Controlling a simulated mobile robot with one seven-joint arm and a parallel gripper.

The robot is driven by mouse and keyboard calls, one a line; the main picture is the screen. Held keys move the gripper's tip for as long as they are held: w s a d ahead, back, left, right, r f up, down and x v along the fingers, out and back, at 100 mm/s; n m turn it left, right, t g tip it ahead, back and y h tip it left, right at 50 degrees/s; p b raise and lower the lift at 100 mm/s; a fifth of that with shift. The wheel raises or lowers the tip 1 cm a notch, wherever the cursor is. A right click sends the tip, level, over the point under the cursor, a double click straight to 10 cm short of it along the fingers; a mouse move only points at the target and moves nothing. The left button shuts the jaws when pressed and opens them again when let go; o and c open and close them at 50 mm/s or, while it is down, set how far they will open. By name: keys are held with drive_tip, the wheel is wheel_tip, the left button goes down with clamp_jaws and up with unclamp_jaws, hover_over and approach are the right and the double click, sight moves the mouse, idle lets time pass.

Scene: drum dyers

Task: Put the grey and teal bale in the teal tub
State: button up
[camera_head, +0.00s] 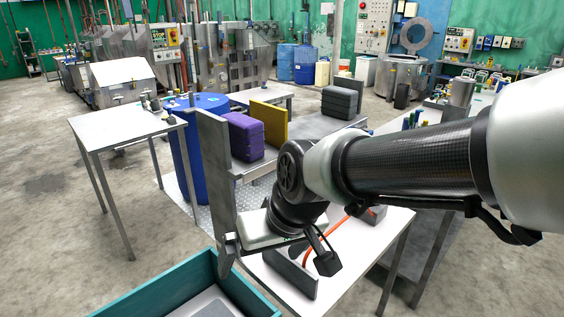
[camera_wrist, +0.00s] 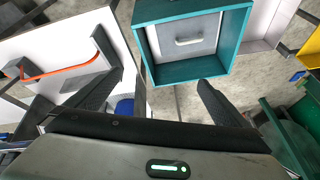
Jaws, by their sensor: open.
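The teal tub (camera_head: 190,285) is at the bottom left in the head view, partly cut off by the frame. In the wrist view the teal tub (camera_wrist: 193,75) is at top centre, beyond my fingertips. Inside it is a flat grey square face (camera_wrist: 180,35) with a pale handle-like bar; I cannot tell whether this is the bale or part of the tub. I make out no other grey and teal bale. My gripper (camera_wrist: 163,80) is open, with nothing between its fingers. In the head view it hangs over the white table, right of the tub.
The white table (camera_head: 345,245) holds grey uprights and an orange cord. A shelf behind carries a purple bale (camera_head: 243,137), a yellow panel (camera_head: 268,122) and a dark grey bale (camera_head: 341,102). A blue drum (camera_head: 190,165) and another table (camera_head: 110,130) stand left. Floor at far left is clear.

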drive_tip(key=s+d+r+m+h, duration=0.1)
drive_tip(key=s+d+r+m, duration=0.1)
drive_tip(key=s+d, duration=0.2)
drive_tip(key=s+d+r+m+t+h, duration=0.1)
drive_tip(key=s+d+r+m+h, duration=0.1)
drive_tip(key=d, duration=0.8)
drive_tip(key=shift+s+r+t, duration=0.3)
drive_tip(key=shift+s+r, duration=0.35)
drive_tip(key=shift+s, duration=0.35)
